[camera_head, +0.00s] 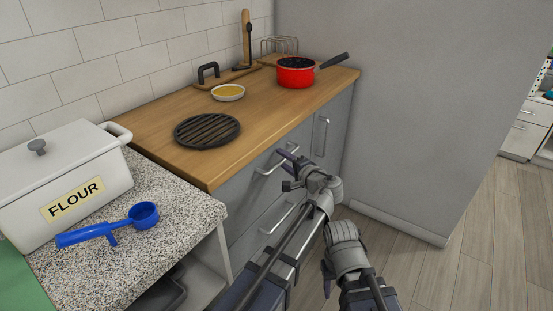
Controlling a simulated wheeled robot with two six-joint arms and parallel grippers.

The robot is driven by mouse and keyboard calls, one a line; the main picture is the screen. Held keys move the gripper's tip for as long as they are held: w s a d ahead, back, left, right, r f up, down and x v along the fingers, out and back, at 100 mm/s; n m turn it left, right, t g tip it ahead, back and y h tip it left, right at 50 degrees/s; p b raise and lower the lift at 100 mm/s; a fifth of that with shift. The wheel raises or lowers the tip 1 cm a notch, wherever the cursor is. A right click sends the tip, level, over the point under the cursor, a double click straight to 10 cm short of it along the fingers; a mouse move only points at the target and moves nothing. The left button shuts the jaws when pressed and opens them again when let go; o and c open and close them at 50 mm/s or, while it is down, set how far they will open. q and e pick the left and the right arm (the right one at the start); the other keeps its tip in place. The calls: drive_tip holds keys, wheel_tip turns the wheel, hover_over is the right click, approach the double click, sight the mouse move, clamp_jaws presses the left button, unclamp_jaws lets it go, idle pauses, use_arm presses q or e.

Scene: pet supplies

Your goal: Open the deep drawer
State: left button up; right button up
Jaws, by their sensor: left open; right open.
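A grey cabinet under the wooden worktop has two drawers, one above the other, and both look shut. The upper drawer (240,188) has a horizontal bar handle (265,170). The lower drawer (246,243), which looks like the deeper one, has a similar bar handle (277,218); my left arm covers part of its front. My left gripper (288,170) is open and empty, just right of the upper handle; I cannot tell whether it touches it. My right gripper (328,279) is lower, in front of the cabinet, open, its fingers partly hidden by its own wrist.
A door with a vertical handle (323,136) is right of the drawers. On the worktop (170,125) are a red pan (296,77), a bowl (228,92) and a black trivet (207,130). A flour box (65,190) and blue scoop (143,215) sit on the granite counter. Floor at right is clear.

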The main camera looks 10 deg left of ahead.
use_arm(q)
clamp_jaws()
idle(0.3)
idle(1.1)
